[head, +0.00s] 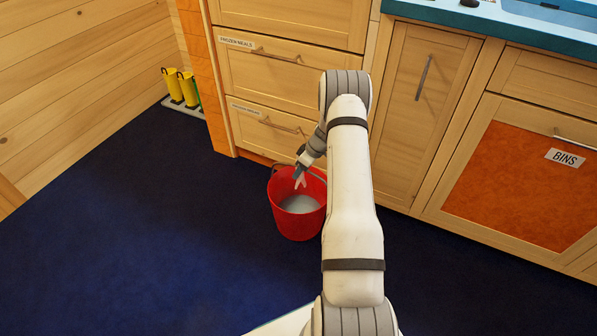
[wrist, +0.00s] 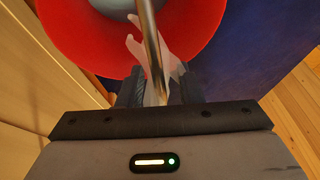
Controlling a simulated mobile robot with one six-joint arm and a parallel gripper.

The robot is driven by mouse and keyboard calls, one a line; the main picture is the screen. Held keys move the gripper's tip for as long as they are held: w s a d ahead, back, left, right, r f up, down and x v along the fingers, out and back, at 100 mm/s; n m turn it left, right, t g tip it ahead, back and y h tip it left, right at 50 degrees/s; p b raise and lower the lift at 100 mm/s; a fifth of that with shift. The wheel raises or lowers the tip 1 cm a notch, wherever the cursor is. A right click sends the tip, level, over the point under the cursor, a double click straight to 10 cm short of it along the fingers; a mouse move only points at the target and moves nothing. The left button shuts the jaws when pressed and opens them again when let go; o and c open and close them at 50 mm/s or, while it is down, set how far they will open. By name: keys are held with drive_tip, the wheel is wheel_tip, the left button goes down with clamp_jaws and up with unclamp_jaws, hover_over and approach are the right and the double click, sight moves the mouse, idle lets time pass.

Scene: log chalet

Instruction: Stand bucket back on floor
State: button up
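A red bucket (head: 297,225) with a pale grey inside stands about upright at the foot of the drawers, on or very close to the dark blue floor. Its underside is hidden, so I cannot tell if it touches. My gripper (head: 299,181) points down over the bucket's mouth. In the wrist view the bucket's red rim (wrist: 205,35) fills the top, and its metal handle (wrist: 149,40) runs between my pale fingers (wrist: 152,65). The fingers lie close on both sides of the handle and look shut on it.
Wooden drawers (head: 290,85) rise just behind the bucket, with a cupboard marked BINS (head: 520,185) to the right. Yellow boots (head: 180,88) stand on a tray by the left wall. The blue floor (head: 130,230) is clear to the left and front.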

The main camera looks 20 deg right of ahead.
drive_tip(key=p+v, duration=0.3)
drive_tip(key=v, duration=0.9)
drive_tip(key=s+a+r+m, duration=0.1)
drive_tip(key=s+a+r, duration=0.3)
drive_tip(key=a+r, duration=0.65)
drive_tip(key=s+a+r+m+g+h, duration=0.1)
drive_tip(key=s+a+r+m+h, duration=0.1)
drive_tip(key=s+a+r, duration=0.45)
drive_tip(key=s+a+r+m+h, duration=0.15)
drive_tip(key=s+a+r, duration=0.25)
drive_tip(key=s+r, duration=0.5)
drive_tip(key=s+a+m, duration=0.2)
drive_tip(key=s+a, duration=0.1)
drive_tip(key=s, duration=0.9)
drive_tip(key=shift+s+r+m+h, duration=0.25)
drive_tip(key=shift+m+h, duration=0.1)
drive_tip(key=shift+h, duration=0.1)
drive_tip(key=shift+a, duration=0.15)
